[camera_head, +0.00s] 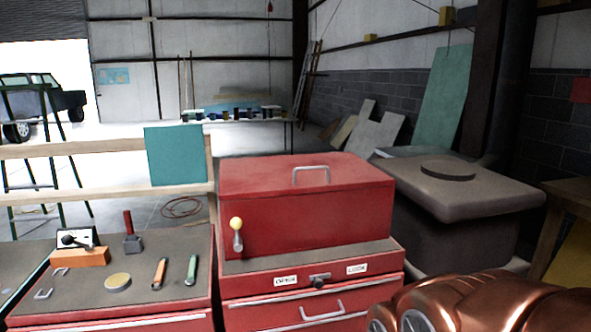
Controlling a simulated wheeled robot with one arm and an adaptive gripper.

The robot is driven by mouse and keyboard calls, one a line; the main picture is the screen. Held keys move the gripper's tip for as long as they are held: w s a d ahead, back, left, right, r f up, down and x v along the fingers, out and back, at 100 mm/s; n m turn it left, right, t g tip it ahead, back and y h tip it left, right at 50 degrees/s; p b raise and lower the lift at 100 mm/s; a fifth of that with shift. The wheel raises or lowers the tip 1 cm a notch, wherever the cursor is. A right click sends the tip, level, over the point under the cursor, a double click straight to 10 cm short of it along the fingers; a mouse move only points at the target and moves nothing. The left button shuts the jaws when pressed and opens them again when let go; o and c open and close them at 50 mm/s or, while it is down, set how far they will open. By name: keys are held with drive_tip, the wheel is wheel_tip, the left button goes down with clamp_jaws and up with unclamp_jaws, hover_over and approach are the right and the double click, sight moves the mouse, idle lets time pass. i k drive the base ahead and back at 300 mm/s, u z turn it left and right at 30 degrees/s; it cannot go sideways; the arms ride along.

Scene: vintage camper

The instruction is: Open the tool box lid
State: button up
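The red tool box (320,222) stands in the middle of the view on a red drawer cabinet (377,291). Its lid (260,172) looks shut, with a grey handle (310,173) standing on top. A lever with a pale yellow knob (237,224) is at the left of its front face. My copper-coloured arm shows at the bottom right, right of the cabinet front. My gripper's fingers are not in view.
A workbench (215,279) left of the cabinet holds an orange block (80,257), a red-handled tool (131,236), a round disc (117,282) and two small handled tools. A large brown bin (455,235) stands close on the right. Air above the lid looks clear.

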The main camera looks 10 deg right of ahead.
sight(275, 176)
drive_tip(key=k, duration=0.65)
drive_tip(key=u, duration=0.65)
drive_tip(key=i, duration=1.35)
drive_tip(key=z, duration=0.5)
